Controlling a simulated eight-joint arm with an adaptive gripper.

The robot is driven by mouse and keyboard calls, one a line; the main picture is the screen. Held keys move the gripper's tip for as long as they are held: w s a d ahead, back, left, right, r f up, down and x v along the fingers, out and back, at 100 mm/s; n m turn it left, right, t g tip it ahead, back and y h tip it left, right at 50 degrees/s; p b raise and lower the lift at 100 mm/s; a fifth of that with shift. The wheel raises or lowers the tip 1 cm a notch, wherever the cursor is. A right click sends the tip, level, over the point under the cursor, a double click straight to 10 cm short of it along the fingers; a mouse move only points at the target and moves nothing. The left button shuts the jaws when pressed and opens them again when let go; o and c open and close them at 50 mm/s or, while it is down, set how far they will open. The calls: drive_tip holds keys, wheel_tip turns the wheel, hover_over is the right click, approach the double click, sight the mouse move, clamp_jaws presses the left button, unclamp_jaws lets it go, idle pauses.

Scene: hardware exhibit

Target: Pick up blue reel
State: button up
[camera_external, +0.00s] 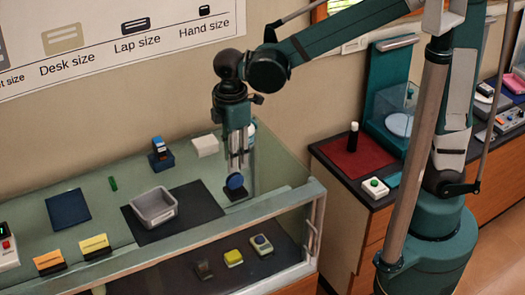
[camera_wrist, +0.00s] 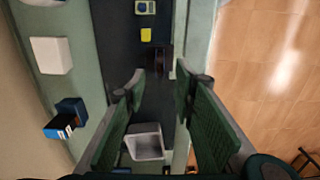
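A small blue disc, which looks like the blue reel (camera_external: 235,182), shows in the external view directly below my gripper (camera_external: 238,168), near the right end of the glass-topped counter. It seems to stand on a small dark base (camera_external: 237,194). My fingers point down at it; I cannot tell whether they touch it. In the wrist view my gripper (camera_wrist: 160,82) has its two green-padded fingers apart, with a clear gap between them. I cannot make out the reel in the wrist view.
A grey tray (camera_external: 154,207) sits on a black mat (camera_external: 203,208). A blue box with an orange mark (camera_external: 160,154) and a white block (camera_external: 205,145) stand behind. A yellow item (camera_external: 233,258) lies on the lower shelf. The counter's front rail (camera_external: 250,209) runs close by.

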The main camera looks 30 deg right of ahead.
sight(235, 174)
drive_tip(key=shift+f, duration=1)
drive_tip(key=shift+f, duration=2.6)
clamp_jaws()
